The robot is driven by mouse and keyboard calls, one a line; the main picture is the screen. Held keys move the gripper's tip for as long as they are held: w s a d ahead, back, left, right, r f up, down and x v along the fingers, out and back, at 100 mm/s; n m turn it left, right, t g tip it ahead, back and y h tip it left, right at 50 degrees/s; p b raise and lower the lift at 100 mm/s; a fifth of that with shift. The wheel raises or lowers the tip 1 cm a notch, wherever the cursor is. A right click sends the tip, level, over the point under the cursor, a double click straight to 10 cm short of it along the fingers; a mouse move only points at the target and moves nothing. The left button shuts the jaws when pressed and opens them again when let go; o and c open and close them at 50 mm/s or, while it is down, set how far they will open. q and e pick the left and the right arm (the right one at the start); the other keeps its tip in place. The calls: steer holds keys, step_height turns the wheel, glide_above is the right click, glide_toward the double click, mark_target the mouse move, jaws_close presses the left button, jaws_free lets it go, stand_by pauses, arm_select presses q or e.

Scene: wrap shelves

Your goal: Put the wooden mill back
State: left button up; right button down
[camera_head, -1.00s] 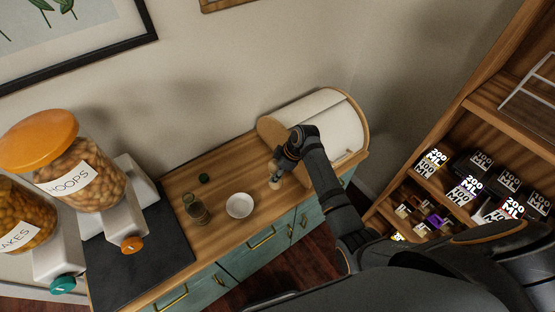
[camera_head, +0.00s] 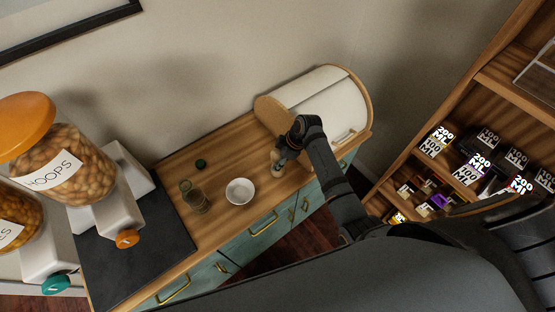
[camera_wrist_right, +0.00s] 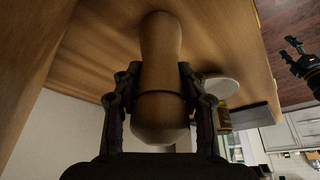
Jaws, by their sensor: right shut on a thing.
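The wooden mill (camera_head: 277,169) is a pale, waisted wooden piece near the bread bin's left end on the counter (camera_head: 235,150). My right gripper (camera_head: 283,158) is shut around it. In the right wrist view the mill (camera_wrist_right: 160,50) sits between both fingers of my right gripper (camera_wrist_right: 160,92), its far end against or very near the wood surface. I cannot tell whether it touches. A dark gripper, apparently my left gripper (camera_wrist_right: 298,60), shows at the right edge of the right wrist view, too small to judge its fingers.
A white bowl (camera_head: 240,191) and glass jar (camera_head: 197,201) stand left of the mill, with a small green lid (camera_head: 200,163) behind. The bread bin (camera_head: 325,108) is close on the right. Cereal dispensers (camera_head: 58,160) stand left; a shelf of boxes (camera_head: 470,160) is at right.

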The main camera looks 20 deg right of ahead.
steer(key=c, duration=0.8)
jaws_free()
steer(key=shift+d, duration=0.15)
steer(key=shift+o, duration=0.4)
steer(key=shift+w+f, duration=0.1)
steer(key=shift+w, duration=0.05)
steer(key=shift+a, duration=0.2)
steer(key=shift+d+r, duration=0.15)
steer(key=shift+r, duration=0.2)
arm_select(q)
steer(key=shift+s+f+b, duration=0.95)
steer(key=shift+s+f, duration=0.1)
steer(key=shift+f, duration=0.05)
arm_select(e)
steer(key=v, duration=1.1)
steer(key=shift+r, duration=0.35)
steer(key=shift+d, duration=0.1)
